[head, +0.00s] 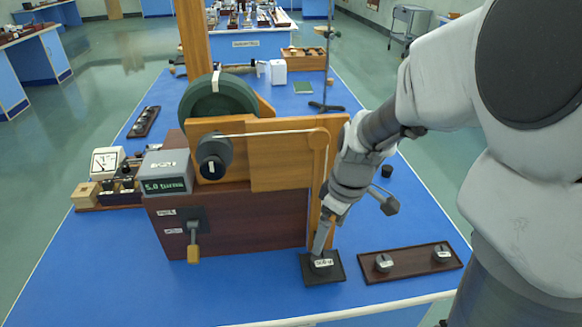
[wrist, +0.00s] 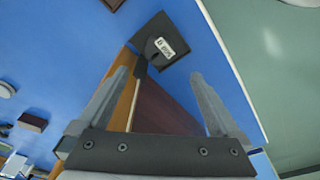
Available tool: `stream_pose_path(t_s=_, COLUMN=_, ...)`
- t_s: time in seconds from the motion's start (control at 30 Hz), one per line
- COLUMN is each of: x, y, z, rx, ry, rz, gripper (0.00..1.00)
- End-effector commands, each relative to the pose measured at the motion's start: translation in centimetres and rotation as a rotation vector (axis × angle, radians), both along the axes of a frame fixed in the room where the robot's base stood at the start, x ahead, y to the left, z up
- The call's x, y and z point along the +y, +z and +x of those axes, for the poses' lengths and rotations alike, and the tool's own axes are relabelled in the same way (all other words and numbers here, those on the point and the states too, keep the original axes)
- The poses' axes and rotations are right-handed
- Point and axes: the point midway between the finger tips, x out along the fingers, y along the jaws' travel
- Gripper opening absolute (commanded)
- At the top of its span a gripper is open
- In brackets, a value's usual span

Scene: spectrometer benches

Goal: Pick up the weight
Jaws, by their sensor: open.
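A small dark weight (head: 322,266) with a white label sits on a black square plate (head: 336,279) near the bench's front edge. In the wrist view the labelled weight (wrist: 153,48) lies beyond the fingertips, on the same plate (wrist: 180,23). My gripper (head: 321,240) points down close to that weight and partly covers it in the head view. In the wrist view my gripper (wrist: 158,75) is open, with nothing held between its fingers.
A wooden apparatus (head: 280,160) with a green wheel (head: 217,106) and a dark red base (head: 255,225) stands directly left of my gripper. A grey box reading "5.0 turns" (head: 166,172) is farther left. The blue bench front (head: 240,295) is clear.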

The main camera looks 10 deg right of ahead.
Motion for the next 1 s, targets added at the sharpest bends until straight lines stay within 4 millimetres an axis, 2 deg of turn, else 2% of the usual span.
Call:
stream_pose_path(t_s=0.03, x=0.2, y=-1.5, z=0.0, rx=0.006, ry=0.001, rz=0.001, gripper=1.00)
stream_pose_path(t_s=0.2, x=0.5, y=-4.3, z=0.4, rx=0.004, ry=0.000, rz=0.001, gripper=1.00)
stream_pose_path(t_s=0.47, x=0.6, y=-6.1, z=0.5, rx=0.003, ry=0.000, rz=0.000, gripper=1.00)
stream_pose_path(t_s=0.7, x=0.5, y=-9.7, z=0.6, rx=0.003, ry=0.000, rz=0.000, gripper=1.00)
stream_pose_path(t_s=0.83, x=0.6, y=-10.5, z=0.8, rx=0.000, ry=0.000, rz=0.000, gripper=1.00)
stream_pose_path(t_s=1.0, x=0.6, y=-10.5, z=0.8, rx=-0.001, ry=0.000, rz=-0.001, gripper=1.00)
